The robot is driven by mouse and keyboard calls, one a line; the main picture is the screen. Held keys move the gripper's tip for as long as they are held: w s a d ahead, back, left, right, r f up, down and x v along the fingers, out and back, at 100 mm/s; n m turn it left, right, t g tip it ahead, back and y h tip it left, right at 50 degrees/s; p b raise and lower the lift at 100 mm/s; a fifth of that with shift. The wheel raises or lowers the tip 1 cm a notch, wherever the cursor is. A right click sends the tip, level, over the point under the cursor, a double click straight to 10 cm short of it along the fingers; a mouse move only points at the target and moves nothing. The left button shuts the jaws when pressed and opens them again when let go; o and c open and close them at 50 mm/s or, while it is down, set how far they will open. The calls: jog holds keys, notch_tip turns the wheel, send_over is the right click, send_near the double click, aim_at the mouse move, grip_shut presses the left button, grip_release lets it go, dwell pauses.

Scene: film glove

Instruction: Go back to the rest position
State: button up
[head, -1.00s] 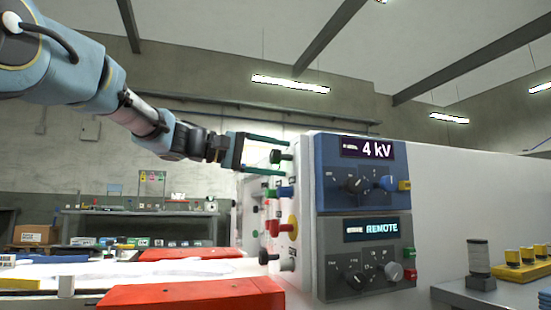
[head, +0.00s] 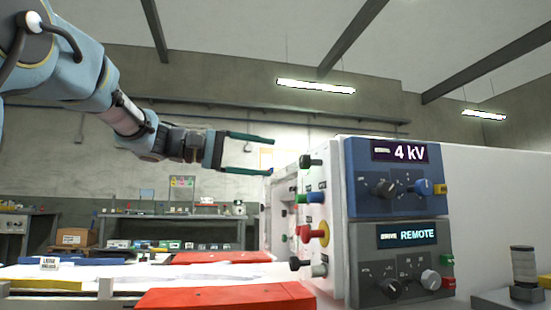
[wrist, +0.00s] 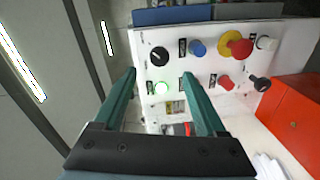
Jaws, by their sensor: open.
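My gripper (head: 248,154) is open and empty, with two green fingers apart. It hangs in the air to the left of the white control panel (head: 312,262), clear of its knobs. In the wrist view my gripper (wrist: 158,88) faces the panel face, which carries a black knob (wrist: 159,56), a lit green button (wrist: 161,88), a blue knob (wrist: 197,48), a red knob on a yellow base (wrist: 238,46) and further red, black and white knobs. The blue unit (head: 375,205) reads "4 kV" and the grey unit below (head: 365,255) reads "REMOTE".
Red blocks (head: 225,297) lie on the white worktop at the front. A workbench (head: 170,228) with a cardboard box (head: 76,237) stands at the back wall. A black and white cylinder (head: 523,268) stands at the right.

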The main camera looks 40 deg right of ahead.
jog(key=shift+a, duration=0.15)
dwell(0.4)
jog(key=w+a+f+n+t+y, duration=0.25)
jog(key=a+f, duration=0.25)
jog(key=f, duration=0.5)
jog(key=w+a+f+n+t+y, duration=0.1)
jog(key=w+a+f+t+y, duration=0.2)
jog(key=f, duration=0.6)
jog(key=w+a+f+n+t+y, duration=0.1)
jog(key=w+a+f+n+y, duration=0.15)
jog(key=a+f, duration=0.55)
jog(key=s+a+f+t+y, duration=0.1)
jog(key=s+a+f+y, duration=0.3)
jog(key=a+f, duration=0.7)
jog(key=s+a+f+y, duration=0.3)
jog(key=a+f, duration=0.7)
jog(key=a, duration=0.1)
notch_tip(320, 180, up, 31)
jog(key=a+m+p, duration=0.1)
jog(key=p, duration=3.1)
jog(key=shift+s+y, duration=0.2)
jog(key=shift+y, duration=0.1)
jog(key=shift+a, duration=0.1)
